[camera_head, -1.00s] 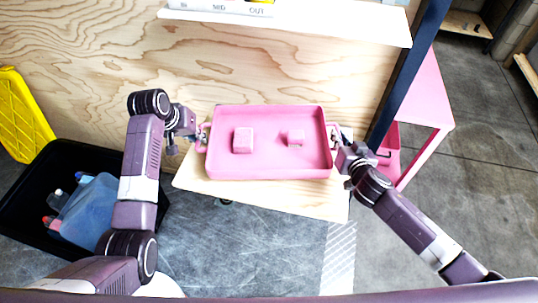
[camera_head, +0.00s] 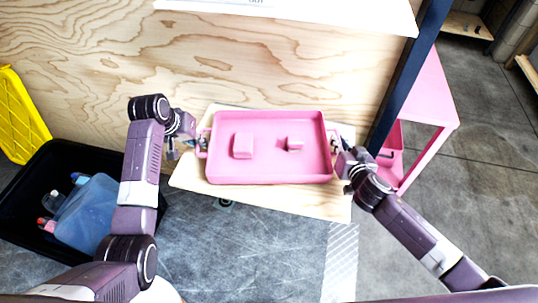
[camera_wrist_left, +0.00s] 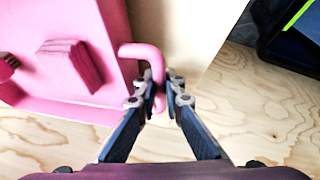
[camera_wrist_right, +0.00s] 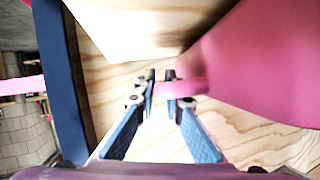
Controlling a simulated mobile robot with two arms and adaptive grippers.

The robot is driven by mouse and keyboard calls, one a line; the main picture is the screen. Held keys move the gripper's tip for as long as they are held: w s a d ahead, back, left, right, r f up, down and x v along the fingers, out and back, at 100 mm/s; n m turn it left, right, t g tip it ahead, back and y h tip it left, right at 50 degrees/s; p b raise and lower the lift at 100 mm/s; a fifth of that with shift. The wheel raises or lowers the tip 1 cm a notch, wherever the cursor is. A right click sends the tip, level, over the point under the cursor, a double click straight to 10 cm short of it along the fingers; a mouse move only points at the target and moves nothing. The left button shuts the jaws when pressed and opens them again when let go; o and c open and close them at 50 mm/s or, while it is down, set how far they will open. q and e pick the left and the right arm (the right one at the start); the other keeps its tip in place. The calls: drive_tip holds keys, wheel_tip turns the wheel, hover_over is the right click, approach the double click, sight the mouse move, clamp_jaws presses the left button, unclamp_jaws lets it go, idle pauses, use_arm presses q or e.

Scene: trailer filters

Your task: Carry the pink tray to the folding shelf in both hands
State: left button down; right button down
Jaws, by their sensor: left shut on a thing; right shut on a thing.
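The pink tray (camera_head: 268,172) is level in the head view, over a light wooden shelf board (camera_head: 275,200) against the plywood wall. I cannot tell whether it touches the board. Two pink blocks lie in it, a larger one (camera_head: 243,146) at left and a smaller one (camera_head: 295,144) at right. My left gripper (camera_head: 196,143) is shut on the tray's left handle, a pink bar also seen in the left wrist view (camera_wrist_left: 150,56). My right gripper (camera_head: 337,148) is shut on the right handle, which shows in the right wrist view (camera_wrist_right: 185,88).
A white upper shelf (camera_head: 330,12) juts out above and behind the tray. A dark blue post (camera_head: 405,80) and a pink table (camera_head: 430,105) stand at right. A black bin (camera_head: 28,205) with bottles and a yellow crate (camera_head: 22,115) are at left. Grey floor lies in front.

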use_arm(q)
drive_tip(key=shift+f+b, duration=0.4)
drive_tip(key=shift+f, duration=0.15)
use_arm(e)
drive_tip(key=shift+d+f, duration=0.1)
drive_tip(key=shift+f, duration=0.45)
use_arm(q)
drive_tip(key=c, duration=2.5)
unclamp_jaws()
drive_tip(key=shift+f, duration=0.1)
use_arm(e)
drive_tip(key=c, duration=2.4)
unclamp_jaws()
drive_tip(key=shift+f, duration=0.1)
use_arm(q)
drive_tip(key=o, duration=0.5)
drive_tip(key=shift+c, duration=0.2)
use_arm(e)
drive_tip(key=o, duration=0.4)
use_arm(q)
drive_tip(key=shift+r, duration=0.2)
use_arm(e)
drive_tip(key=shift+r, duration=0.2)
